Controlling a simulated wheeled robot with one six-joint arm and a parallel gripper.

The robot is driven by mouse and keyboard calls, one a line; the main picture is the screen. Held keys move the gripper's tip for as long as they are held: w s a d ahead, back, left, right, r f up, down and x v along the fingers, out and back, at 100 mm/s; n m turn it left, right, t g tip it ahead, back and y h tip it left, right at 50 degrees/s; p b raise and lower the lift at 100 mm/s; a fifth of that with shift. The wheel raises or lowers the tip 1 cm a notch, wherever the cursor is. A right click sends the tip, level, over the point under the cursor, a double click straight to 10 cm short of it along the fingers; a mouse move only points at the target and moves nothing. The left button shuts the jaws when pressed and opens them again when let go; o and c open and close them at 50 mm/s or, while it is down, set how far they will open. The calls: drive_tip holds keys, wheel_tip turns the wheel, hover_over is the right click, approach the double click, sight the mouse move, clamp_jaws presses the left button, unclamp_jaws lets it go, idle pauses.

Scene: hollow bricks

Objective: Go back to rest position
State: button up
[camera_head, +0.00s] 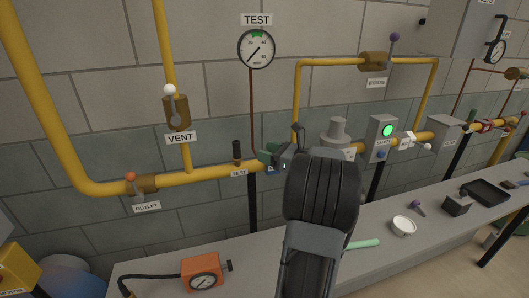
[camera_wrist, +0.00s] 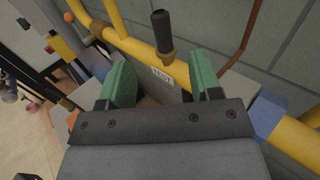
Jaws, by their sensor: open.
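My gripper (camera_wrist: 163,85) is open in the wrist view, its two green fingers apart with nothing between them. It is near the yellow pipe, just below a short upright fitting with a dark cap (camera_wrist: 162,30) and beside the white TEST label (camera_wrist: 162,76).
Yellow pipes (camera_head: 210,173) run along the block wall, with a pressure gauge (camera_head: 256,48) above. The bench (camera_head: 375,225) holds an orange gauge device (camera_head: 201,272), a white bowl (camera_head: 404,226) and a black tray (camera_head: 487,192). A box with a green light (camera_head: 382,138) stands right of the arm.

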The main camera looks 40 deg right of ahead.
idle(0.4)
drive_tip(key=s+a+f+n+g, duration=0.3)
drive_tip(key=a+f+n+g, duration=0.2)
drive_tip(key=a+f+n, duration=0.15)
drive_tip(key=s+a+f+n+g, duration=0.3)
drive_tip(key=a+f+n+g, duration=0.2)
drive_tip(key=n, duration=0.2)
drive_tip(key=s+a+r+n+g+h+p, duration=0.1)
drive_tip(key=s+a+n+h, duration=0.2)
drive_tip(key=a+n, duration=0.6)
drive_tip(key=s+a+r+n+g+h+p, duration=0.1)
drive_tip(key=s+a+r+n+g+h, duration=0.1)
drive_tip(key=a+n, duration=0.7)
drive_tip(key=s+a+h, duration=0.1)
drive_tip(key=s, duration=0.1)
drive_tip(key=shift+s+a+n, duration=0.3)
drive_tip(key=shift+a+n, duration=0.05)
drive_tip(key=shift+a, duration=0.05)
drive_tip(key=shift+c, duration=0.2)
